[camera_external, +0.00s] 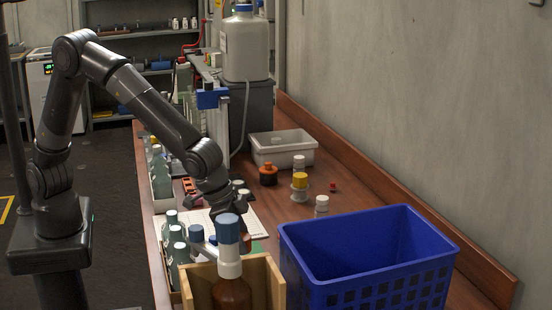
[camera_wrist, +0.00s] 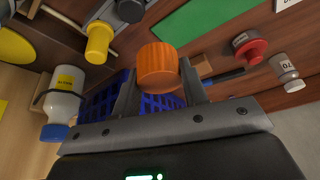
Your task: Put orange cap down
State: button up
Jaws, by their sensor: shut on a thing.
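The orange cap (camera_wrist: 157,65) is a ribbed cylinder held between the two fingers of my gripper (camera_wrist: 158,88) in the wrist view. My gripper is shut on it. In the external view my arm reaches down over the bench, and a tall bottle with a blue cap (camera_external: 228,229) hides most of the gripper. A small orange-red patch (camera_external: 247,242) shows just right of that bottle, probably the held cap. I cannot tell whether the cap touches the bench.
A blue crate (camera_external: 300,248) stands front right. A wooden box (camera_external: 264,284) with a brown bottle (camera_external: 231,294) stands in front. A grey tray (camera_external: 270,156) and small bottles stand behind. A green mat (camera_wrist: 205,25) lies near the gripper.

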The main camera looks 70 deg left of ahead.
jog(key=w+f, duration=0.1)
jog(key=w+a+f, duration=0.1)
jog(key=w, duration=0.1)
jog(key=w+a+f, duration=0.1)
jog(key=shift+w+a, duration=0.1)
jog(key=shift+w, duration=0.15)
jog(key=shift+f, duration=2.05)
jog(key=o, duration=0.9)
jog(key=shift+f, duration=0.15)
